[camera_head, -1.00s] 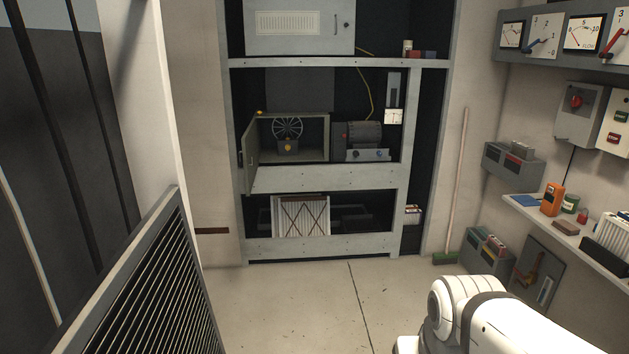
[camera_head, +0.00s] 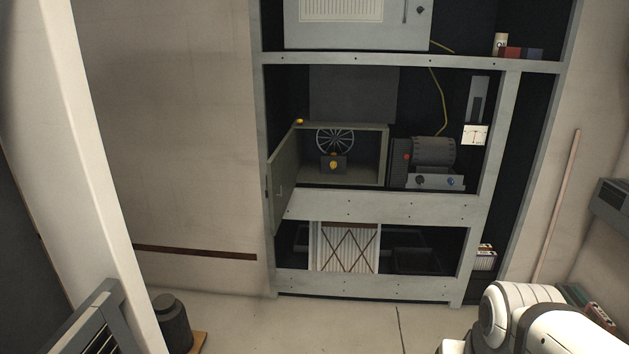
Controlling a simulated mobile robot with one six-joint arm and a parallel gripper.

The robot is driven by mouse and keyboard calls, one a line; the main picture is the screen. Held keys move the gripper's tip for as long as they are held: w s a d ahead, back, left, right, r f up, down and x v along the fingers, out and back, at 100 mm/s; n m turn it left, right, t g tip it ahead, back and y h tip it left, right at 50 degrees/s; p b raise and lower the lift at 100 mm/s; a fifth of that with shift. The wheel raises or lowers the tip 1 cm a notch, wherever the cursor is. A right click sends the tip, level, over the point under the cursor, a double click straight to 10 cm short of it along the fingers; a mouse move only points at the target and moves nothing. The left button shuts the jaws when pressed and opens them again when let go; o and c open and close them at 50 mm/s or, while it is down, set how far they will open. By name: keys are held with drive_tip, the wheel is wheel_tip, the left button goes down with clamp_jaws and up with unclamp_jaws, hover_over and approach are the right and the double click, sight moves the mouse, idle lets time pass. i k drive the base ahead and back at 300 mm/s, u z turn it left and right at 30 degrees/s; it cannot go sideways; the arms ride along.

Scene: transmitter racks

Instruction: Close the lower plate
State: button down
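A grey-green box (camera_head: 384,155) stands on the middle shelf of the rack. Its door plate (camera_head: 282,176) is hinged at the left and swung open toward me, with a small handle on it. This looks like the lower plate. Inside the box are a spoked wheel (camera_head: 335,141) and a small dark block with a yellow knob (camera_head: 333,165). Above, a grey cabinet (camera_head: 410,30) has its front shut. My white arm link shows at the lower right, well in front of the rack. My gripper is out of view.
The rack frame (camera_head: 380,207) has a motor-like unit (camera_head: 433,153) right of the box and a pleated filter (camera_head: 344,247) below. A dark canister (camera_head: 172,322) stands at lower left near a slatted panel (camera_head: 95,330). The floor (camera_head: 300,325) before the rack is clear.

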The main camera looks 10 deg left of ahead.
sight(281, 166)
drive_tip(key=u, duration=0.05)
drive_tip(key=i, duration=2.05)
drive_tip(key=u, duration=1.35)
